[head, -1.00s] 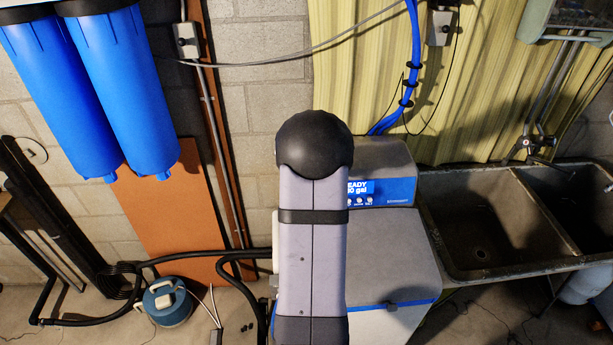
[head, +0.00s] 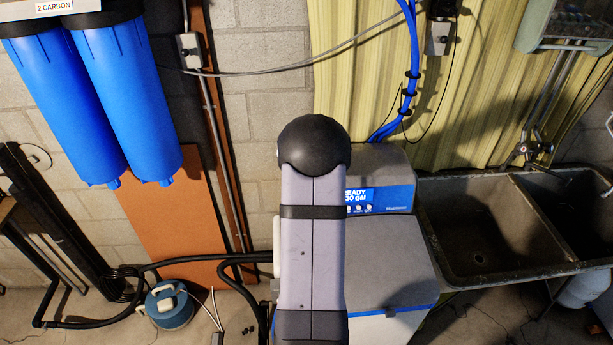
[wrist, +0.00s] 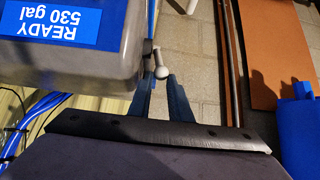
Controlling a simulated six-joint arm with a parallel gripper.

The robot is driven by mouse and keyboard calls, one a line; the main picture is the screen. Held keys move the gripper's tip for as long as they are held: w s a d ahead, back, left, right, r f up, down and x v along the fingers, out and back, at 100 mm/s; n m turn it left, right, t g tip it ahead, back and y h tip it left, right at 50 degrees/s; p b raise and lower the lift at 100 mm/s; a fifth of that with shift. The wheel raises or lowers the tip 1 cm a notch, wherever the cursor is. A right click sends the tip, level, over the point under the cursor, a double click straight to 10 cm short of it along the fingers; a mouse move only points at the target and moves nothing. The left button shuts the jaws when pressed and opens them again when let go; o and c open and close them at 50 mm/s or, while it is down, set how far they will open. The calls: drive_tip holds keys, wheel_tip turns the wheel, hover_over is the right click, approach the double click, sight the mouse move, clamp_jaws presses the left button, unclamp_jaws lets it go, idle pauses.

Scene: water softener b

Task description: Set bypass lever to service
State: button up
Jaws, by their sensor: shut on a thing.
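The water softener (head: 385,255) stands behind my arm in the head view, a grey body with a blue display panel (head: 384,199) reading "READY". In the wrist view the softener's head (wrist: 85,70) appears upside down at the upper left. The bypass lever (wrist: 161,71), a pale rod with a rounded knob, sticks out beside the softener's head. My gripper (wrist: 160,86) has its two blue fingers on either side of the knob and is shut on it. In the head view my arm hides the gripper and the lever.
A double sink (head: 475,235) stands close on the softener's right. Black hoses (head: 200,262) run in from the left. A blue canister (head: 168,308) sits on the floor at the left. Blue filter housings (head: 130,100) hang at the upper left.

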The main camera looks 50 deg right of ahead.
drive_tip(key=shift+w+r, duration=0.15)
drive_tip(key=shift+r, duration=0.05)
drive_tip(key=shift+w+d+r+p, duration=0.4)
drive_tip(key=shift+w+d+p, duration=0.15)
drive_tip(key=shift+p, duration=0.55)
drive_tip(key=shift+w+d, duration=0.1)
drive_tip(key=shift+d, duration=0.1)
clamp_jaws()
drive_tip(key=shift+f+p, duration=0.15)
drive_tip(key=shift+p, duration=0.15)
drive_tip(key=shift+w+d+r+p, duration=0.25)
drive_tip(key=shift+w+d+p, duration=0.6)
drive_tip(key=shift+p, duration=0.05)
